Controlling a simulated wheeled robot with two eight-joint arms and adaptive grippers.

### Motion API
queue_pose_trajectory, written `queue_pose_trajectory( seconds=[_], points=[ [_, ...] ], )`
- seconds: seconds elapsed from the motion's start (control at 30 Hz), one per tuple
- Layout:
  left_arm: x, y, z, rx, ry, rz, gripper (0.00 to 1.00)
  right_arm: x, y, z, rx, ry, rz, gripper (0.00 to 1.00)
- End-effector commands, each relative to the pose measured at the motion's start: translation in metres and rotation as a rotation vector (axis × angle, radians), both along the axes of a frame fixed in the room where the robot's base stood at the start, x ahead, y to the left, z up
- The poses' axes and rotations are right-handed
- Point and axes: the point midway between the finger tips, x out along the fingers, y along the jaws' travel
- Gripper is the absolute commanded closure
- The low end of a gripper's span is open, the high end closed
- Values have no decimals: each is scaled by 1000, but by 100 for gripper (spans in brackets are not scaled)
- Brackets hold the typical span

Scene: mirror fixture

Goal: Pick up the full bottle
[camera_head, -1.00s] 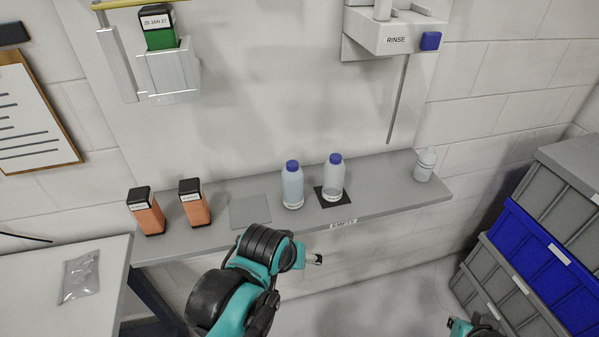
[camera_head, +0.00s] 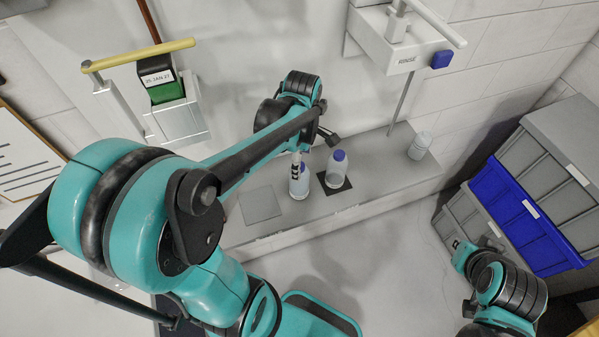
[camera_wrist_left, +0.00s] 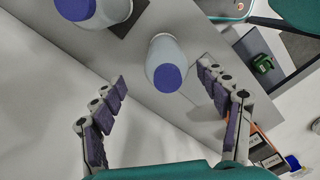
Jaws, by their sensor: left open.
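The full bottle (camera_head: 299,187), bluish with a blue cap, stands upright on the grey shelf (camera_head: 383,157). In the left wrist view this bottle (camera_wrist_left: 165,52) stands between the spread fingers, with gaps on both sides. My left gripper (camera_head: 297,162) is open and over it; it also shows open in the wrist view (camera_wrist_left: 162,76). The gripper partly hides the bottle in the head view. A second, clearer blue-capped bottle (camera_head: 337,168) stands just right on a dark mat (camera_head: 348,184). My right gripper (camera_head: 460,249) is low at right; its fingers cannot be made out.
A white bottle (camera_head: 420,146) stands at the shelf's right end. A bare grey square pad (camera_head: 259,205) lies left of the full bottle. The rinse fixture (camera_head: 392,48) hangs above. Grey and blue crates (camera_head: 533,222) are stacked at right. Orange boxes (camera_wrist_left: 265,147) show in the wrist view.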

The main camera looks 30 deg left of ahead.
Motion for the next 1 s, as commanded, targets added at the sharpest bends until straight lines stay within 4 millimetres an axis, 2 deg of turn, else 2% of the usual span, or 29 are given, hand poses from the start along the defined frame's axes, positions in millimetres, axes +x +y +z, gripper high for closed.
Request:
queue_pose_trajectory(
  seconds=[0.4,0.5,0.7,0.73,0.77,1.0],
  points=[
    [-6,5,-58,0,-2,-4,25,0,0,-7,0,0,0,100],
    [-6,5,-65,0,-2,-5,25,0,0,-8,0,0,0,100],
    [-7,5,-65,0,-2,-5,25,0,0,-7,0,0,0,100],
    [-7,5,-65,0,-2,-5,28,0,0,-7,0,0,0,100],
    [-7,5,-65,0,-2,-5,36,0,0,-7,0,0,0,100],
    [-7,5,-65,0,-2,-5,98,0,0,-7,0,0,0,100]
  ],
)
